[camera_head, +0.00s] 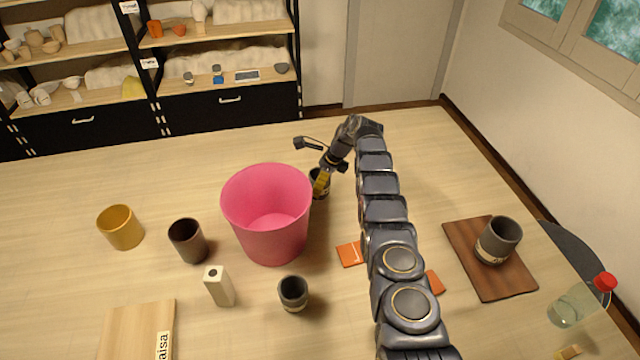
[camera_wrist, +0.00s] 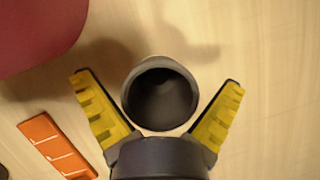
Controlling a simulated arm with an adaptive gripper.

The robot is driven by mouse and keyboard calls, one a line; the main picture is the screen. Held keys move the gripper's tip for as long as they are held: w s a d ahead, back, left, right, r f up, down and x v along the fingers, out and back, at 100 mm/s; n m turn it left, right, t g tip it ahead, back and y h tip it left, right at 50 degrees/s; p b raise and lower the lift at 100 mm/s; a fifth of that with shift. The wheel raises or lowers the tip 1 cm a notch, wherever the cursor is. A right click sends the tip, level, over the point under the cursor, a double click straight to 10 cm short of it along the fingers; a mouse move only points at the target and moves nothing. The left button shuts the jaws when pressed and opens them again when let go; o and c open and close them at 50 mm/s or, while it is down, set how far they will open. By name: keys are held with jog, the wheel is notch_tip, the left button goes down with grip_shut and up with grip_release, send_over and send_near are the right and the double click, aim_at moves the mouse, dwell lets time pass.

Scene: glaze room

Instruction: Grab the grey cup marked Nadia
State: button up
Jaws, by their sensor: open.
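A dark grey cup (camera_head: 319,190) stands behind the pink bucket, partly hidden by it and by my gripper (camera_head: 323,178). In the wrist view the same grey cup (camera_wrist: 160,68) is seen from above, empty, between the open yellow fingers of my gripper (camera_wrist: 158,84). Gaps show between the cup wall and both fingers. Another grey cup (camera_head: 503,236) with a pale band stands on a brown board at the right. A third dark grey cup (camera_head: 293,292) stands in front of the bucket. I cannot read the name Nadia on any cup.
The pink bucket (camera_head: 262,205) stands close left of my gripper. A yellow cup (camera_head: 121,228), a dark brown cup (camera_head: 187,243) and a pale block-shaped vessel (camera_head: 220,287) are left. Orange tiles (camera_head: 350,254) lie near my arm. A red-capped bottle (camera_head: 578,304) is right, past the brown board (camera_head: 470,262).

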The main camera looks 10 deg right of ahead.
jog(key=shift+f, duration=0.2)
jog(key=c, duration=1.1)
jog(key=shift+c, duration=0.2)
jog(key=shift+r, duration=0.1)
